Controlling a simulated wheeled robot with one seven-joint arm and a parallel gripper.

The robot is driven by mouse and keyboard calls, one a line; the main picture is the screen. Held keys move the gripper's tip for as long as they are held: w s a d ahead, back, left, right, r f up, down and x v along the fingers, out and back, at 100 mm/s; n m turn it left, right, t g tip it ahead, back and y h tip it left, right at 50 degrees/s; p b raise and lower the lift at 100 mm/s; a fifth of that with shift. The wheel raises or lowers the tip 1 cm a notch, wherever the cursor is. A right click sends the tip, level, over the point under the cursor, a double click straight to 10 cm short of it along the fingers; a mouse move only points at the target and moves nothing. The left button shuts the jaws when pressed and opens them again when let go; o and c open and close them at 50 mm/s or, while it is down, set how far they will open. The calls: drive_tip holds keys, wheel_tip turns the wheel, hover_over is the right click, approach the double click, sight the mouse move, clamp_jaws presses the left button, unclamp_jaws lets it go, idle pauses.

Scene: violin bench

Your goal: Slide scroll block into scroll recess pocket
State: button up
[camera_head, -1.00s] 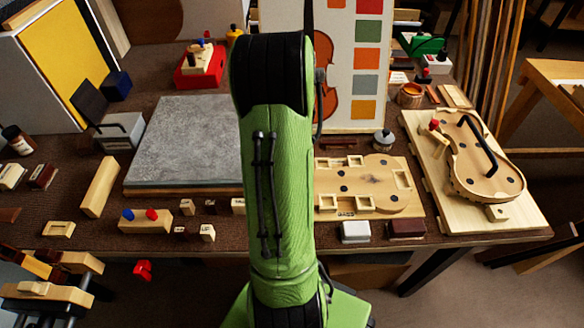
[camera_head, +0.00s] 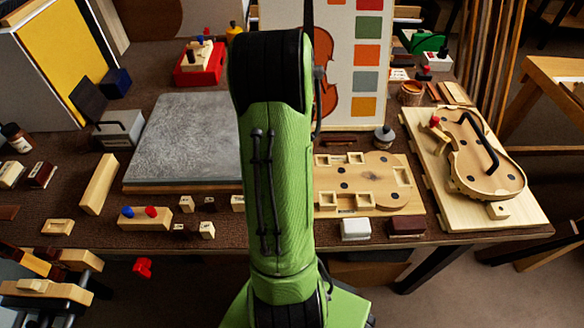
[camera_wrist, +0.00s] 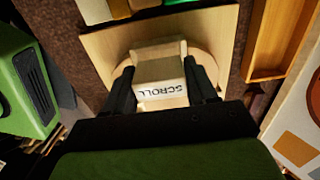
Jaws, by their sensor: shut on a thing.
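In the wrist view my gripper (camera_wrist: 160,78) is shut on the pale wooden scroll block (camera_wrist: 162,94), with a dark finger on each side. The block's face reads SCROLL, upside down in this view. Behind the block lies a light wooden board (camera_wrist: 104,42) with a rounded, paler shape around the block. That may be the scroll recess pocket, but the block and fingers cover most of it. I cannot tell whether the block is above it or inside it. In the head view my arm hides the gripper and block.
An orange-brown wooden tray (camera_wrist: 272,45) is right of the board in the wrist view. In the head view, a pale board with cutouts (camera_head: 378,182), a violin body on a board (camera_head: 488,170) and a grey slab (camera_head: 190,140) lie on the bench. Small labelled blocks stand along its front.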

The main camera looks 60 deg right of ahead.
drive_tip(key=shift+f, duration=0.1)
idle(0.6)
drive_tip(key=shift+f+b, duration=0.35)
drive_tip(key=shift+f, duration=0.3)
drive_tip(key=o, duration=1.1)
wheel_tip(320, 180, up, 16)
drive_tip(key=p, duration=0.5)
drive_tip(key=shift+f, duration=0.15)
